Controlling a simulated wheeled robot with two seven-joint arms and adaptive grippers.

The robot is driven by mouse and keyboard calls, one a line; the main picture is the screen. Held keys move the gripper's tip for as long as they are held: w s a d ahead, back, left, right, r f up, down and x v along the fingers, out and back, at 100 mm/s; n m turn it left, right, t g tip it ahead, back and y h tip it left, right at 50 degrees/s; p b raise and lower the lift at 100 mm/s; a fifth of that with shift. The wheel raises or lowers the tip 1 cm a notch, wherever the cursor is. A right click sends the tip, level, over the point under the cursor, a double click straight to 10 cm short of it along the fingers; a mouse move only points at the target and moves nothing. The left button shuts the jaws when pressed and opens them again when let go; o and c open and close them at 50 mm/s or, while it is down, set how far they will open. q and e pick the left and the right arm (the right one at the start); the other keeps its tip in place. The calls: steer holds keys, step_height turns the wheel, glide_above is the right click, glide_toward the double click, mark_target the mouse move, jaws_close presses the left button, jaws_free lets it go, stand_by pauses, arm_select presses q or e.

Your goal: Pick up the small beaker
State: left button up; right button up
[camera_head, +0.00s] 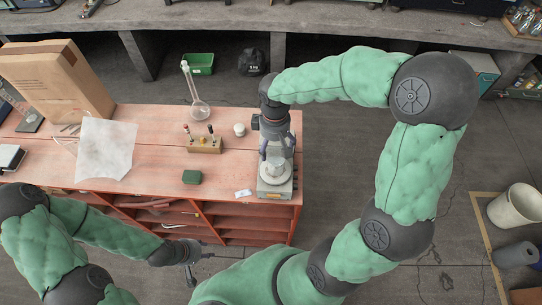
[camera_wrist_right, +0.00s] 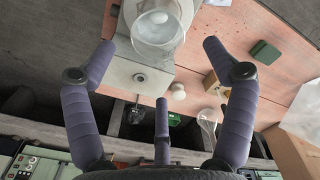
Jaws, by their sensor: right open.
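The small beaker (camera_head: 274,167) is clear glass and stands on the round plate of a pale stirrer or scale (camera_head: 275,188) at the bench's right end. In the right wrist view the beaker (camera_wrist_right: 158,35) shows at the top, between and just beyond the fingertips. My right gripper (camera_head: 277,143) is open over the beaker and partly hides it in the head view. In its wrist view the right gripper (camera_wrist_right: 158,46) has its fingers spread, with nothing between them held. My left gripper (camera_head: 190,262) is low in front of the bench, away from the beaker; its jaws are too small to read.
A vial rack (camera_head: 205,146), a white jar (camera_head: 239,129), a round flask (camera_head: 200,111) and a green block (camera_head: 192,177) stand left of the beaker. A white sheet (camera_head: 105,148) and a cardboard box (camera_head: 58,80) are further left. The bench's right edge is close by.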

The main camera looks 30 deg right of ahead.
mark_target(276, 163)
steer(key=f, duration=0.2)
steer(key=s+f, duration=0.1)
steer(key=shift+f, duration=0.35)
steer(key=shift+w+f, duration=0.25)
steer(key=shift+f, duration=0.2)
steer(key=f, duration=0.2)
steer(key=f+b, duration=0.1)
steer(key=f, duration=0.1)
steer(key=shift+s+d+f, duration=0.1)
steer(key=shift+s, duration=0.2)
steer(key=shift+f, duration=0.4)
steer(key=c, duration=1.4)
